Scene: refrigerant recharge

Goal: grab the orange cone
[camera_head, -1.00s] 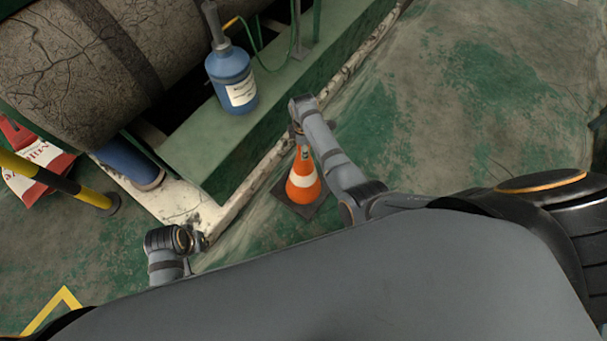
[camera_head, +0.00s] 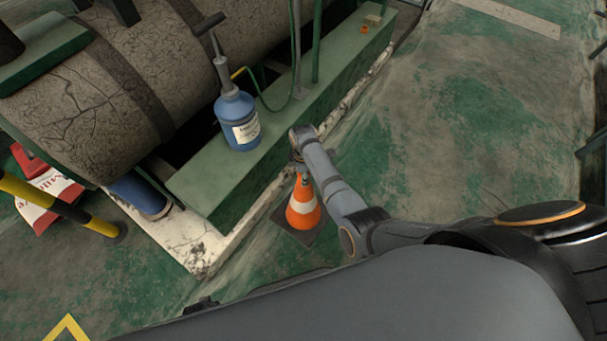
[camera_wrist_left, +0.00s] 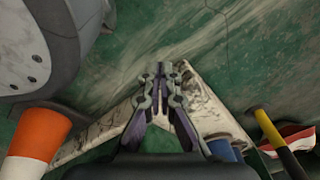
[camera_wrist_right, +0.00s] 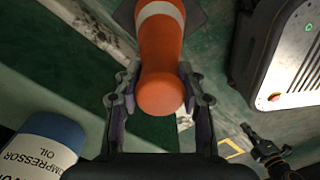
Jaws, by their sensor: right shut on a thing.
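The orange cone (camera_head: 303,209) has a white band and a dark square base and looks to stand on the floor beside the green platform. My right gripper (camera_head: 299,166) is at its top, partly hidden by my arm. In the right wrist view, the cone (camera_wrist_right: 161,50) lies between the fingers of my right gripper (camera_wrist_right: 157,78), which are shut on its upper part. My left gripper (camera_wrist_left: 167,72) is empty, its fingertips together; the cone (camera_wrist_left: 37,140) shows at the left of that view, apart from it.
A blue compressor oil bottle (camera_head: 237,119) stands on the green platform (camera_head: 213,188) near my right arm. A large cracked tank (camera_head: 75,80) lies behind. A yellow-black post (camera_head: 55,205) and a red-white bag (camera_head: 48,197) are at left. Floor at right is clear.

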